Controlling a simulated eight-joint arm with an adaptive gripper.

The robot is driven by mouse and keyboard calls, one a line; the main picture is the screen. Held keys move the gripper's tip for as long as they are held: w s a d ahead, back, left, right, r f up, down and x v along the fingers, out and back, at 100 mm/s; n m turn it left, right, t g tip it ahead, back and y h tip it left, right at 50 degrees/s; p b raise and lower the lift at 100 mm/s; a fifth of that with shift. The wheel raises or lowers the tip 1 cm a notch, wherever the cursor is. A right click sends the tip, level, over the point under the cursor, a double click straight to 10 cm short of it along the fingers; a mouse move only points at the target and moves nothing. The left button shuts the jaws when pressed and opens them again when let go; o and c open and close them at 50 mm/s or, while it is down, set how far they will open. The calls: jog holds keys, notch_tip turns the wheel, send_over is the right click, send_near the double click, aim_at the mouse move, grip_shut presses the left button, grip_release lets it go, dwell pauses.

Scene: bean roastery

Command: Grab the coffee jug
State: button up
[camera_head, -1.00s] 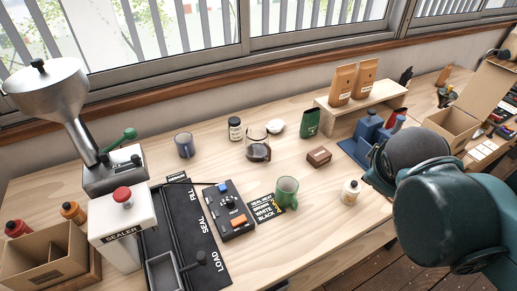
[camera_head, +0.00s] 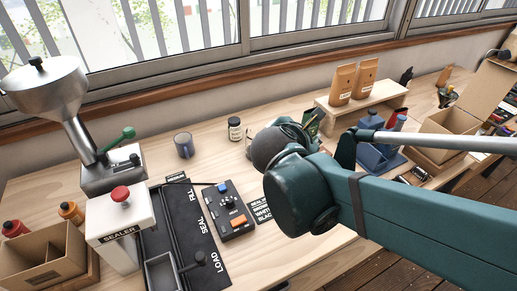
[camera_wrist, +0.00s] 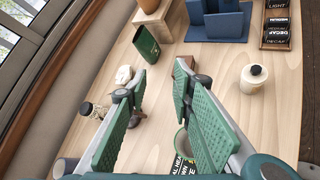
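The coffee jug, a glass carafe with dark contents, is mostly hidden behind my arm in the head view; only a sliver of its left edge (camera_head: 249,147) shows. In the wrist view a small part of what looks like the jug (camera_wrist: 136,118) shows beside the left finger, which covers the rest. My gripper (camera_wrist: 161,70) is open and empty, its two green-padded fingers spread above the table. I cannot tell its height over the jug.
A green mug (camera_wrist: 181,143) stands near the right finger. A white bottle (camera_wrist: 253,78), a green pouch (camera_wrist: 147,42), a white rounded object (camera_wrist: 124,75) and a dark jar (camera_head: 234,129) stand around. A blue-grey mug (camera_head: 184,145) and control box (camera_head: 229,211) are left of my arm.

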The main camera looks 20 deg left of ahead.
jog(key=s+a+n+t+y, duration=0.1)
jog(key=a+n+t, duration=0.1)
jog(key=a+n, duration=0.75)
jog(key=a+f, duration=0.1)
jog(key=f, duration=0.4)
jog(key=f+m, duration=0.1)
jog(key=f, duration=0.4)
jog(key=a+f+m, duration=0.1)
jog(key=f, duration=0.4)
jog(key=shift+s+a+f+m, duration=0.1)
jog(key=shift+s+a+m, duration=0.15)
jog(key=shift+a, duration=0.1)
jog(key=shift+w, duration=0.2)
jog(key=shift+b+x, duration=0.5)
jog(key=shift+x, duration=0.7)
jog(key=shift+b+x, duration=0.8)
jog(key=shift+x, duration=1.1)
jog(key=shift+w+a+f, duration=0.2)
jog(key=shift+w+f, duration=0.15)
jog(key=shift+w, duration=0.25)
